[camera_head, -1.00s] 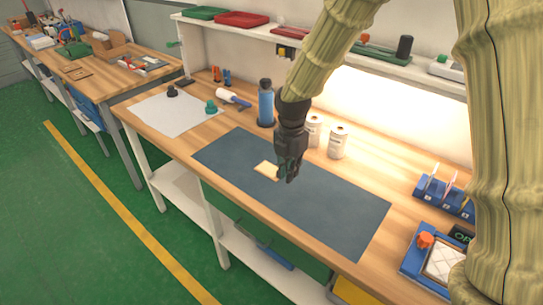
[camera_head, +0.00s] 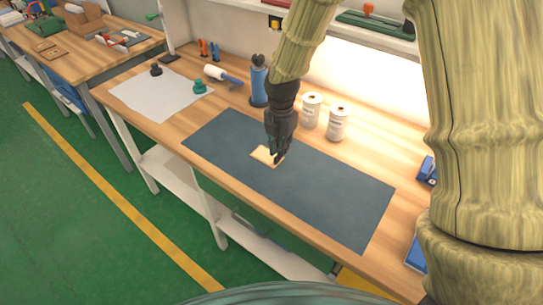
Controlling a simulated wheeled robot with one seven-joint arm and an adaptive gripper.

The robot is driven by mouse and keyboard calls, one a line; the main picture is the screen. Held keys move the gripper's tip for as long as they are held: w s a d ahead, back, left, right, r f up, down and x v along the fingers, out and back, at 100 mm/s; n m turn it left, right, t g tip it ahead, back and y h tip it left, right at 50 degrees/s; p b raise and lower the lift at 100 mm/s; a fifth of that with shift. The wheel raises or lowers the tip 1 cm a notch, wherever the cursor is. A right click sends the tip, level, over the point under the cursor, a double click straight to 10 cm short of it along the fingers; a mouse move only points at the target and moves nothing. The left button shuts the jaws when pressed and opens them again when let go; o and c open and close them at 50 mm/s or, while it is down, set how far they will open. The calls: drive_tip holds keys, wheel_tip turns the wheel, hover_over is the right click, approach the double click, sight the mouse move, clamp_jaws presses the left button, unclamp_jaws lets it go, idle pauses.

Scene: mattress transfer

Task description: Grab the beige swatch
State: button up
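The beige swatch (camera_head: 262,154) is a small flat square lying on the dark blue-grey mat (camera_head: 330,195) on the wooden workbench. My gripper (camera_head: 277,161) points down at the swatch's right side, with its fingertips over or at the swatch and hiding part of it. I cannot tell whether the fingers touch the swatch. The fingers look close together, but the gap between them is too small to make out.
A blue bottle (camera_head: 259,82) stands behind my gripper. Two white canisters (camera_head: 337,123) stand to its right. A white sheet (camera_head: 150,98) with dark and green knobs lies at the left, near a white-and-blue roller (camera_head: 217,74). The mat's right part is bare.

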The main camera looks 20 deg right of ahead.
sight(276, 163)
drive_tip(key=w+f, duration=0.1)
drive_tip(key=f, duration=0.1)
drive_tip(key=w+f+p, duration=0.1)
drive_tip(key=w, duration=0.1)
drive_tip(key=shift+a+f, duration=0.15)
drive_tip(key=shift+f, duration=0.2)
drive_tip(key=shift+s+f, duration=0.2)
drive_tip(key=shift+f, duration=0.05)
drive_tip(key=shift+s+f+p, duration=0.45)
drive_tip(key=shift+s+f, duration=0.05)
drive_tip(key=shift+s, duration=0.3)
drive_tip(key=shift+w+a+f, duration=0.1)
drive_tip(key=shift+w+f, duration=0.15)
drive_tip(key=shift+f, duration=0.2)
drive_tip(key=shift+w+f, duration=0.2)
drive_tip(key=shift+f, duration=0.25)
drive_tip(key=shift+w+f, duration=0.2)
drive_tip(key=shift+s+r, duration=0.15)
drive_tip(key=shift+s, duration=0.1)
drive_tip(key=shift+o, duration=1.1)
drive_tip(key=shift+w, duration=0.15)
drive_tip(key=c, duration=0.4)
drive_tip(key=shift+r, duration=0.1)
